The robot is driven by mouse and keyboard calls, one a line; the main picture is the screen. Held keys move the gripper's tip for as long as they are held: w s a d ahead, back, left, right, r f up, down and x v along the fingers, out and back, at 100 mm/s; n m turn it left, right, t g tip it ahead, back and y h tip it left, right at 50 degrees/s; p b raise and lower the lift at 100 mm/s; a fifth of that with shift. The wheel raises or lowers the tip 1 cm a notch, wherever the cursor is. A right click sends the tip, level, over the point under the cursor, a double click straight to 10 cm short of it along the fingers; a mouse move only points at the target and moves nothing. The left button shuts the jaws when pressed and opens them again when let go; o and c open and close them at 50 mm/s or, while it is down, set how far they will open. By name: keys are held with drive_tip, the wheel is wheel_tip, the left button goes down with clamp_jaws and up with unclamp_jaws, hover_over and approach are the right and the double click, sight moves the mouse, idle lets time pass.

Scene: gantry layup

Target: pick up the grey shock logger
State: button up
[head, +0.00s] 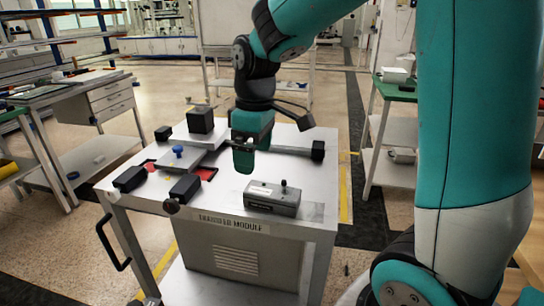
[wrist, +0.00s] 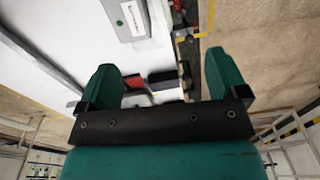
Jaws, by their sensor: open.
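The grey shock logger (head: 272,199) is a grey box with a pale label on top and a small dark knob. It lies near the front right of the white table (head: 226,206). In the wrist view the logger (wrist: 126,17) is at the top edge, partly cut off, showing its label and a green dot. My gripper (head: 243,162) points down above the table, behind and slightly left of the logger, apart from it. In the wrist view my gripper (wrist: 160,75) has its two teal fingers wide apart, with nothing held between them.
A black cube (head: 200,120) stands on a grey plate at the table's back left. Several black blocks, a blue knob (head: 178,151) and red patches lie on the left half. A grey bar with a black end block (head: 318,150) is at the back right.

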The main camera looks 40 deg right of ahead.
wheel_tip(320, 180, up, 4)
drive_tip(key=p, duration=0.3)
hover_over(265, 189)
drive_tip(key=a, duration=0.1)
drive_tip(key=shift+h, duration=0.3)
drive_tip(key=f, duration=0.5)
drive_tip(key=f+b, duration=0.1)
drive_tip(key=f, duration=0.5)
drive_tip(key=d+f, duration=0.1)
drive_tip(key=f, duration=0.5)
drive_tip(key=shift+b, duration=0.4)
drive_tip(key=c, duration=1)
drive_tip(key=shift+c, duration=0.5)
drive_tip(key=shift+w+r, duration=0.1)
drive_tip(key=shift+r, duration=0.05)
